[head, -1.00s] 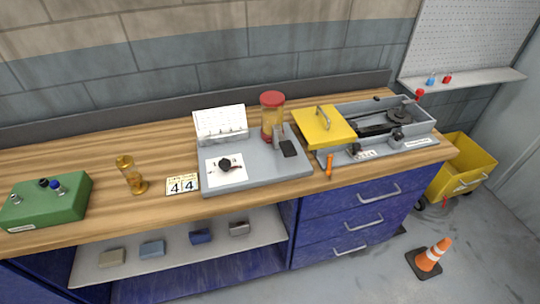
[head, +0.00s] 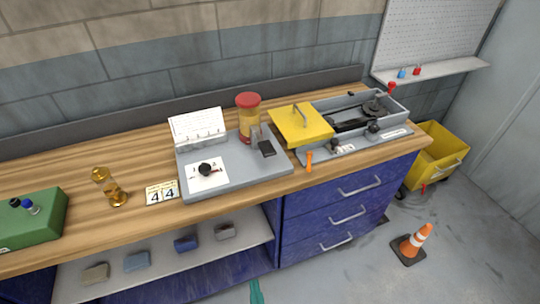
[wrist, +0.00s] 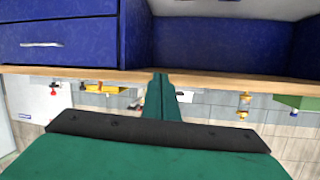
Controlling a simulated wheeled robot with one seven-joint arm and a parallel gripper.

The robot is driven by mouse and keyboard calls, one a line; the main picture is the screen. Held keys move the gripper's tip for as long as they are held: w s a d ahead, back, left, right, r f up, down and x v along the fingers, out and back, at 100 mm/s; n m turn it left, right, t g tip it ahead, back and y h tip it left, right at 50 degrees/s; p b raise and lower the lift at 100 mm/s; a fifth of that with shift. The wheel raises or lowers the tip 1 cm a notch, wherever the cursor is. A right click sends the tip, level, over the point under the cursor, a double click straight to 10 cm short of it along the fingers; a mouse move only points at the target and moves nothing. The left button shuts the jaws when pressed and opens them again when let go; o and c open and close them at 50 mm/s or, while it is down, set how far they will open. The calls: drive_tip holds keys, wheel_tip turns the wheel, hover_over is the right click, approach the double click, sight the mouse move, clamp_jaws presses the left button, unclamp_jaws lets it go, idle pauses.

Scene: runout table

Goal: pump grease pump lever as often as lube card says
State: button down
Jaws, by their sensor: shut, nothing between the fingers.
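The grease pump (head: 249,118) is a clear cylinder of amber grease with a red cap, on a grey base plate (head: 232,176). A black pad on a short arm, which looks like the pump lever (head: 267,149), stands at its front right. A white ruled card (head: 197,126), perhaps the lube card, leans behind the plate; its writing is too small to read. My gripper (wrist: 160,78) is shut and empty, its green fingers together below the worktop edge in the upside-down wrist view. A green tip, likely mine, shows at the head view's bottom edge, well away from the lever.
A black knob (head: 205,170) sits on a numbered white plate. Two number tiles (head: 161,193) both read 4. An hourglass-like amber item (head: 110,187), a green box (head: 30,219) and a yellow-lidded grey tray (head: 300,125) share the bench. A cone (head: 412,245) stands on the floor.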

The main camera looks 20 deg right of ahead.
drive_tip(key=w+d+r, duration=0.5)
drive_tip(key=w, duration=0.5)
drive_tip(key=w+d+r+n, duration=0.1)
drive_tip(key=w+d+r, duration=0.1)
drive_tip(key=r, duration=0.5)
drive_tip(key=w+d+r+n+y, duration=0.1)
drive_tip(key=w+d+r, duration=0.2)
drive_tip(key=r, duration=0.4)
drive_tip(key=w+d+r+n+y, duration=0.1)
drive_tip(key=w+d+r, duration=0.2)
drive_tip(key=r, duration=0.4)
drive_tip(key=shift+w+d, duration=0.25)
drive_tip(key=shift+d, duration=0.4)
drive_tip(key=shift+w+f, duration=0.1)
drive_tip(key=w+f, duration=0.6)
drive_tip(key=w, duration=0.3)
drive_tip(key=shift+w+a+f, duration=0.2)
drive_tip(key=shift+f, duration=0.05)
